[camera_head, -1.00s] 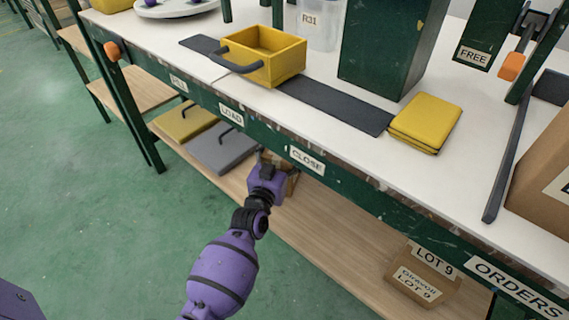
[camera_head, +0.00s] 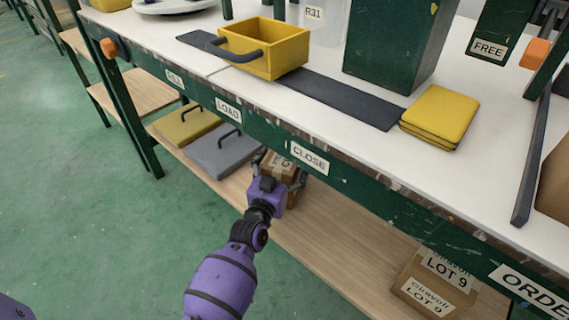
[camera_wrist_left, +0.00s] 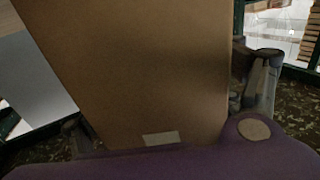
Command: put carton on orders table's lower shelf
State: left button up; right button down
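A small brown carton (camera_head: 283,163) with a pale label is under the table's front edge, just below the CLOSE label. My left gripper (camera_head: 280,172) has a finger on each side of it and appears shut on it. In the left wrist view the carton (camera_wrist_left: 150,70) fills the middle, with one finger (camera_wrist_left: 262,82) at its right side. The wooden lower shelf (camera_head: 330,232) runs below the table top; whether the carton touches it I cannot tell. The ORDERS label (camera_head: 530,290) is at the front right. My right gripper is not in view.
A LOT 9 carton (camera_head: 435,285) stands at the right on the lower shelf. A grey lid-like panel (camera_head: 218,150) and a yellow one (camera_head: 185,125) lie left of my gripper. The shelf between gripper and LOT 9 carton is clear. The table's green front rail (camera_head: 375,190) hangs close above.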

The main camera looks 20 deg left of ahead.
pick_arm(q)
jog(key=shift+r, duration=0.1)
jog(key=shift+s+r, duration=0.1)
jog(key=shift+s, duration=0.05)
jog(key=s+p, duration=0.4)
jog(key=s, duration=0.7)
jog(key=shift+s+d, duration=0.3)
jog(key=shift+s, duration=0.05)
